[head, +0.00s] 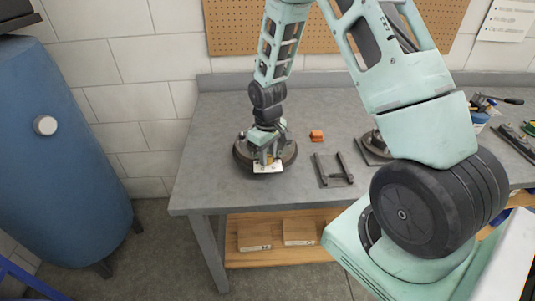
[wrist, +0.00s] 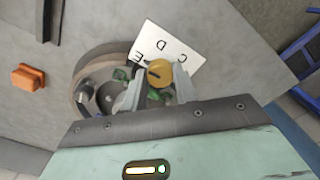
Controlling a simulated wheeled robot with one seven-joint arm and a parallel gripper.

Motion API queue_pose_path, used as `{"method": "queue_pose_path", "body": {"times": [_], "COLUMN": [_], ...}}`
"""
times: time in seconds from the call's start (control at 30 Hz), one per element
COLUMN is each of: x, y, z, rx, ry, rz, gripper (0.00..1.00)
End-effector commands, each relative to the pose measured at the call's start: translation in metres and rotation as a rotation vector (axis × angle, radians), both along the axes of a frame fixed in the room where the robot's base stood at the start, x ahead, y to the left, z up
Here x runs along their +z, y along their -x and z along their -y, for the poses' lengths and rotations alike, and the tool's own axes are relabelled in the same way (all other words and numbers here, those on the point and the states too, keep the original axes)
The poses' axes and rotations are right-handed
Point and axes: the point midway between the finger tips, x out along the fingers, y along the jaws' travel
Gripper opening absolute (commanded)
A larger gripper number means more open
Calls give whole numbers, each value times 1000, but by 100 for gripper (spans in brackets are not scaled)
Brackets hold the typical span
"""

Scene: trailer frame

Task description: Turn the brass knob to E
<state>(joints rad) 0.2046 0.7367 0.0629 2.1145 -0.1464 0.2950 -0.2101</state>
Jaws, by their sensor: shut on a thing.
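The brass knob (wrist: 159,72) is a round yellow disc with a short dark mark on its face, in the middle of the wrist view. A white card (wrist: 182,46) beside it shows the letters C, D and E, with E nearest the round fixture. The dark mark lies slanted towards the left; I cannot tell exactly which letter it faces. My gripper (wrist: 158,84) is shut on the knob, one pale finger on each side. In the head view my gripper (head: 266,155) is over the dark round fixture (head: 242,157), and the knob is hard to make out.
An orange block (head: 316,136) and a dark metal bracket (head: 334,170) lie on the grey bench (head: 210,150) to the right of the fixture. Tools lie further right. A blue tank (head: 55,150) stands left of the bench. The bench's left end is clear.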

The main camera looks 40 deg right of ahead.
Motion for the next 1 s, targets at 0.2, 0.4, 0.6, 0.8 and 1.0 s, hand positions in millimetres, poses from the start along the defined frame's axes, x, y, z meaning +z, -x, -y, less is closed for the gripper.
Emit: {"method": "queue_pose_path", "body": {"times": [0.2, 0.4, 0.6, 0.8, 1.0], "x": [1, 1, 1, 18, 60], "y": [-2, -1, -1, -2, -2], "z": [1, 0, 0, 1, 1], "rx": [-1, -1, -1, -2, -1], "ry": [1, 0, 1, 1, 1], "rz": [5, 3, 2, 5, 9], "gripper": [6, 51, 51, 51, 51]}}
